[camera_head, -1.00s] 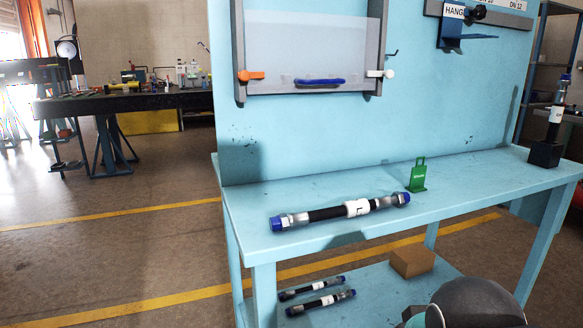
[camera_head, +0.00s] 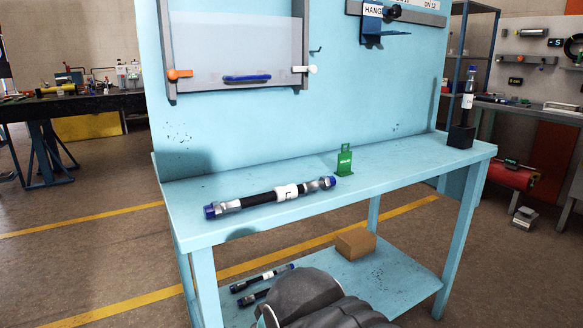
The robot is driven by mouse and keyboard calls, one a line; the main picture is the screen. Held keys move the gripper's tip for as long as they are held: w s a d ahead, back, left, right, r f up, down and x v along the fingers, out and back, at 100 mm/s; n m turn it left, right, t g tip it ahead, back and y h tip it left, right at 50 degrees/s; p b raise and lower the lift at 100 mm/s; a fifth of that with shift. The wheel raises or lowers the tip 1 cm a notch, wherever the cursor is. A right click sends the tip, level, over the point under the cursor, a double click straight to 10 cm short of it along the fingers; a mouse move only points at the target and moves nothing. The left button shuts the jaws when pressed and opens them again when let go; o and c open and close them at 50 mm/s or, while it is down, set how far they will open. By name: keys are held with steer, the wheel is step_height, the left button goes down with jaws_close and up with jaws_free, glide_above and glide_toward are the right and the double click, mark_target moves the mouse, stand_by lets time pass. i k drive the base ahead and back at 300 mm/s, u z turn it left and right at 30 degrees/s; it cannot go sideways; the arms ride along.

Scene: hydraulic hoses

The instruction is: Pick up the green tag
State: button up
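The green tag (camera_head: 344,160) stands upright on the light blue bench top (camera_head: 400,165), toward the back edge. It has a loop-like top and small pale lettering on its face. A black hose (camera_head: 258,199) with blue end caps and a white label lies on the bench to the left of the tag, apart from it. A dark grey rounded part of my own arm shows at the bottom centre, in front of the lower shelf. My gripper's fingers are not visible.
A hose stands upright in a black block (camera_head: 461,137) at the bench's right end. A cardboard box (camera_head: 356,242) and dark hoses (camera_head: 262,278) lie on the lower shelf. The blue back panel (camera_head: 240,120) rises behind the tag. Bench top right of the tag is clear.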

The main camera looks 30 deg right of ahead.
mark_target(344, 159)
steer(key=u, duration=0.9)
steer(key=k, duration=0.8)
steer(key=z, duration=1.5)
steer(key=i, duration=0.4)
